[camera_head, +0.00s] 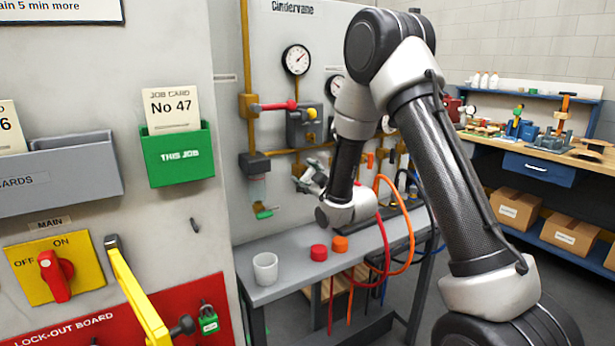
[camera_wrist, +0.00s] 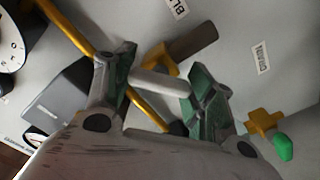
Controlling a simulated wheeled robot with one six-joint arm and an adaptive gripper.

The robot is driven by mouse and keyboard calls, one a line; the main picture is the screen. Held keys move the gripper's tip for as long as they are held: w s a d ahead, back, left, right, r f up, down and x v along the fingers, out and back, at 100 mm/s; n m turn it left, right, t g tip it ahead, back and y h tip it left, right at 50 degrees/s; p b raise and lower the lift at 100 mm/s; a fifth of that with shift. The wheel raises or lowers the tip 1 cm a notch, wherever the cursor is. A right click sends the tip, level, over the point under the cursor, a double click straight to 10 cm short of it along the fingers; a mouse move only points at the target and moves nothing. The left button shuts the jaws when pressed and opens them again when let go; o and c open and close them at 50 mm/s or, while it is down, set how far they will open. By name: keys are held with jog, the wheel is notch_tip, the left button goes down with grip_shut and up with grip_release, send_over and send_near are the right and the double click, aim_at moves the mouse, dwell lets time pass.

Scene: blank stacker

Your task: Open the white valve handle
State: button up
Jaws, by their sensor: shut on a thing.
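The white valve handle (camera_wrist: 160,83) shows in the wrist view as a short pale bar between the two green-padded fingers. It has a yellow fitting (camera_wrist: 160,60) close behind it. My gripper (camera_wrist: 163,78) is shut on the white handle, one finger at each end of it. In the head view my gripper (camera_head: 309,176) is up against the grey panel, above the bench. The white handle cannot be made out there, as my gripper and wrist cover that spot.
A red-handled valve (camera_head: 276,106) and gauge (camera_head: 296,60) sit higher on the panel. Below, the bench holds a white cup (camera_head: 265,268), red cap (camera_head: 318,252) and orange cap (camera_head: 340,244). Hoses hang right.

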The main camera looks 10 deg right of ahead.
jog(key=n, duration=0.5)
jog(key=shift+f+n, duration=0.1)
jog(key=shift+n, duration=2.4)
jog(key=o, duration=1)
jog(key=v, duration=0.7)
jog(key=shift+s, duration=0.25)
